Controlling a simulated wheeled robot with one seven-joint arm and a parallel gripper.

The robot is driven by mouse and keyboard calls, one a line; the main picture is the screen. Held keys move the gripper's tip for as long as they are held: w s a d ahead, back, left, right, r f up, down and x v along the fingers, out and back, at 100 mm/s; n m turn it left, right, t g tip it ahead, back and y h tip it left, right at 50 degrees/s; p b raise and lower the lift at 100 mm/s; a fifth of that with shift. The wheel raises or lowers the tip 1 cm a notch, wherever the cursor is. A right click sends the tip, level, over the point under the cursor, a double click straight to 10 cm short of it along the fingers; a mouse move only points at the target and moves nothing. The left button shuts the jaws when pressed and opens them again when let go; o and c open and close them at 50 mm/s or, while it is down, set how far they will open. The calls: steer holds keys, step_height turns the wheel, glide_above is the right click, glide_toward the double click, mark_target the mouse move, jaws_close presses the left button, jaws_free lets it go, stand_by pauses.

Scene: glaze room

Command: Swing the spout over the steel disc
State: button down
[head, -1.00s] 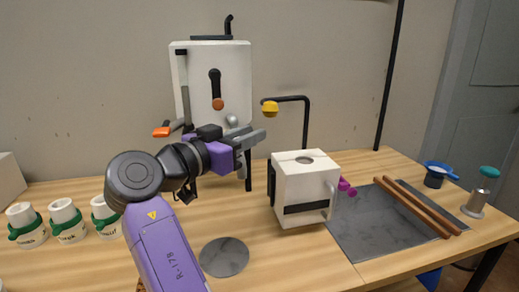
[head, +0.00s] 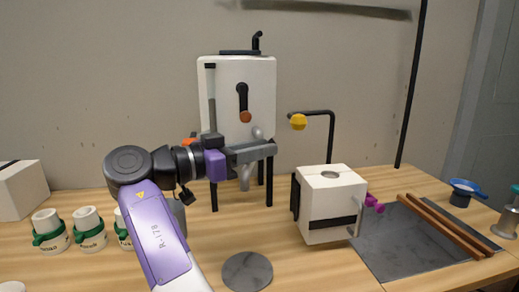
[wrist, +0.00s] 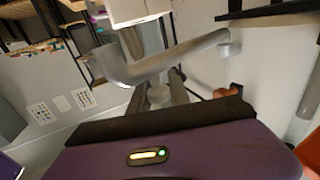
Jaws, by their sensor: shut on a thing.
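The spout (head: 246,180) is a grey bent pipe hanging at the front of a white tank (head: 262,90) on black legs. Its bent arm also crosses the wrist view (wrist: 175,62). My gripper (head: 264,151) is shut on the spout; in the wrist view its fingers (wrist: 160,92) close around a small grey post under the bent pipe. The steel disc (head: 247,272) lies flat on the table in the foreground. The spout's outlet appears above the disc in the head picture, but I cannot tell whether it is directly over it in depth.
A white box with a grey handle (head: 328,207) stands to the right of the disc. Several white bottles with green bands (head: 89,230) stand at left. A yellow knob on a black bent pipe (head: 299,122) is behind. A grey slab (head: 390,248) with two brown bars lies at right.

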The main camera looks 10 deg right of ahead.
steer(key=c, duration=1.3)
jaws_free()
steer(key=shift+w, duration=0.1)
steer(key=shift+o, duration=0.2)
steer(key=shift+a, duration=0.15)
steer(key=v, duration=0.7)
steer(key=shift+s+a, duration=0.2)
steer(key=shift+a, duration=0.1)
steer(key=shift+p, duration=0.35)
